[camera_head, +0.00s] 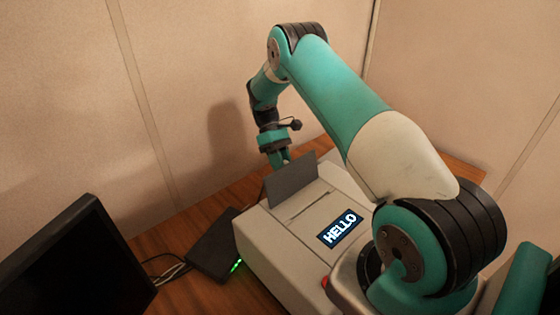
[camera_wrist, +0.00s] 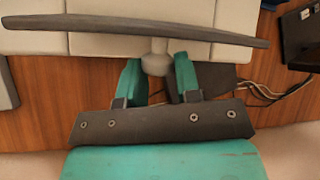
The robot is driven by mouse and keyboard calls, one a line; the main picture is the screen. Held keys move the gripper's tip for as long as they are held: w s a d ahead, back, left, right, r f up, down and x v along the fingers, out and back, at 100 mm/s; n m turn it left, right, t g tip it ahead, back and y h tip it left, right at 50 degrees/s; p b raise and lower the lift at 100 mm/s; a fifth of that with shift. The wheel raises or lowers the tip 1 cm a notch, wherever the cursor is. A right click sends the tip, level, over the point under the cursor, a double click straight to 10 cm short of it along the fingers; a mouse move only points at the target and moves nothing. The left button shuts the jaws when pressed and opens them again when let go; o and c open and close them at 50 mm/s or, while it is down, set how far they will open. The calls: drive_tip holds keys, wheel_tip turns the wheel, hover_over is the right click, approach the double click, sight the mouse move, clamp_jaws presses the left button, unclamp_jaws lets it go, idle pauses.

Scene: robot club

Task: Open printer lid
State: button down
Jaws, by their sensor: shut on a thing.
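The printer (camera_head: 268,232) is a pale box on the wooden desk with a lit "HELLO" display (camera_head: 340,229) on top. Its dark grey lid (camera_head: 292,179) stands raised at a steep tilt from the top's far side. In the wrist view the lid (camera_wrist: 90,24) shows nearly edge-on as a long dark bar. A pale round knob (camera_wrist: 156,63) sticks out from the lid between my two teal fingers. My gripper (camera_head: 281,160) is behind the lid in the head view and is shut on the knob. The fingertips are partly hidden there.
A black monitor (camera_head: 70,265) stands at the lower left. A flat black box (camera_head: 213,245) with green lights and cables lies left of the printer. Beige walls (camera_head: 200,90) stand close behind the desk. Bare wood (camera_head: 180,232) shows beyond the black box.

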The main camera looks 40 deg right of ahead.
drive_tip(key=shift+d+f, duration=0.25)
drive_tip(key=shift+f, duration=0.1)
